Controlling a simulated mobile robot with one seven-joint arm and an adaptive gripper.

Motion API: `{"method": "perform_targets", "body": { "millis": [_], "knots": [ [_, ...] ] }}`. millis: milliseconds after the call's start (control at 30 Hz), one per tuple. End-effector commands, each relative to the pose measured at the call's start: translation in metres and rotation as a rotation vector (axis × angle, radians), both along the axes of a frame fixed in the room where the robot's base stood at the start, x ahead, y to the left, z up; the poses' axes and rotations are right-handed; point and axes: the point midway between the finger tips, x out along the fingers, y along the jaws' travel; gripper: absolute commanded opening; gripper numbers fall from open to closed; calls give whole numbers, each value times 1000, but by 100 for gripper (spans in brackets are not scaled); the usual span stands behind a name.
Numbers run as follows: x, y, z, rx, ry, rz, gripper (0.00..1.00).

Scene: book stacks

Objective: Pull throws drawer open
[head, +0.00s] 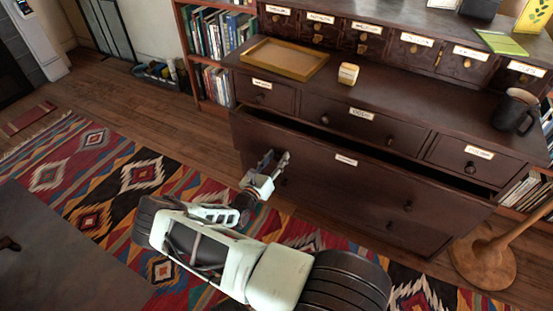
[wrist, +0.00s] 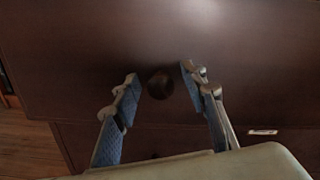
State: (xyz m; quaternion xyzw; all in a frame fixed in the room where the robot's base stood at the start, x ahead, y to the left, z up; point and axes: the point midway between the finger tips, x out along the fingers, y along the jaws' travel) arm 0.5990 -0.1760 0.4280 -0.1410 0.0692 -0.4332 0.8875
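The wide drawer (head: 350,180) of the dark wooden chest stands partly out, with a dark gap along its top edge. Its small white label is too small to read, so I cannot confirm it is the throws drawer. My gripper (head: 280,160) is at the left part of this drawer's front. In the wrist view, a round dark knob (wrist: 160,84) lies between the two spread fingers of my gripper (wrist: 160,80). Gaps show on both sides of the knob, so the fingers are open around it and not clamped. The drawer's inside is hidden in shadow.
A wooden tray (head: 284,59), a small yellow-white box (head: 348,74) and a dark mug (head: 514,111) stand on the chest top. A round wooden stand base (head: 482,264) is on the floor at right. A patterned rug (head: 100,170) covers clear floor at left.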

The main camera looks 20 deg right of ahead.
Motion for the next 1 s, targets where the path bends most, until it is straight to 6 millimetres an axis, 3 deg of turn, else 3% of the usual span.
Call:
{"method": "perform_targets", "body": {
  "millis": [133, 500, 833, 1000],
  "knots": [
    [0, 0, 0, 0, 0, 0, 39],
    [0, 0, 0, 0, -1, 0, 0],
    [-1, 2, 1, 1, -1, 0, 0],
    [-8, 12, 2, 0, -1, 1, 0]
  ]
}}
